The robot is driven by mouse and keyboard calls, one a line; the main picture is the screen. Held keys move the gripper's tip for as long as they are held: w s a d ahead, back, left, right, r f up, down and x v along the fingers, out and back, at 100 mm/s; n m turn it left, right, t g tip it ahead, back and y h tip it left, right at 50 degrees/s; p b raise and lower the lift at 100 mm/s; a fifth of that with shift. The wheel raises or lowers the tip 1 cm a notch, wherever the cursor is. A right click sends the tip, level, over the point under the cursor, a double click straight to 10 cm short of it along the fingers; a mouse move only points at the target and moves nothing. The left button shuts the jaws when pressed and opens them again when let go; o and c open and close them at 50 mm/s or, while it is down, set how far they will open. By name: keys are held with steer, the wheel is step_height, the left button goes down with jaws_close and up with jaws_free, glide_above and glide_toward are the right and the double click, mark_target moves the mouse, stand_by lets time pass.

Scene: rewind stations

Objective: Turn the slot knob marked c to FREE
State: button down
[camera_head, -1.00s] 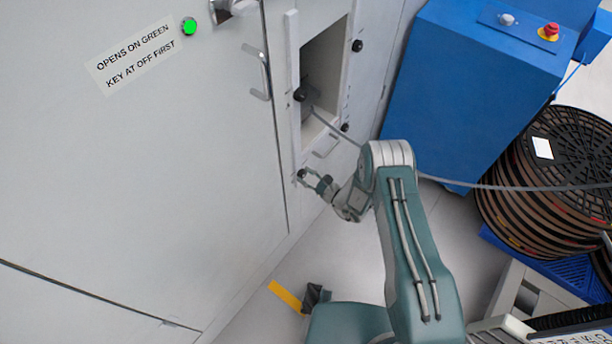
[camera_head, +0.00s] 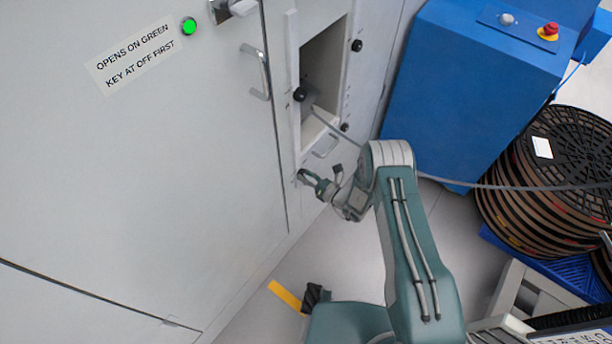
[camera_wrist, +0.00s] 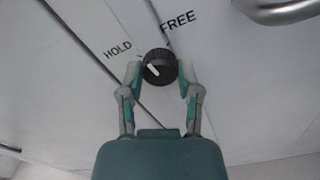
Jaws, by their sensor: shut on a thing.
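A round black knob (camera_wrist: 159,67) with a white pointer line sits on a pale panel in the wrist view. HOLD is printed to its upper left and FREE above it to the right. The pointer slants up-left, toward the HOLD side. My gripper (camera_wrist: 160,80) has one finger on each side of the knob and is shut on it. In the head view my gripper (camera_head: 304,176) is against the cabinet front below the open slot, and it largely hides the knob. No letter c is readable.
The open slot (camera_head: 322,65) has other black knobs (camera_head: 300,94) (camera_head: 357,45) around it and a grey strip running out to the right. A blue cabinet (camera_head: 470,90) and stacked reels (camera_head: 545,170) stand right.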

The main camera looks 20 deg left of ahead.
steer(key=m, duration=0.6)
steer(key=shift+w, duration=0.25)
steer(key=shift+f+m, duration=0.1)
steer(key=shift+m, duration=2.4)
steer(key=shift+d, duration=0.1)
steer(key=shift+c, duration=1.5)
jaws_free()
steer(key=shift+f, duration=0.1)
steer(key=v, duration=1.2)
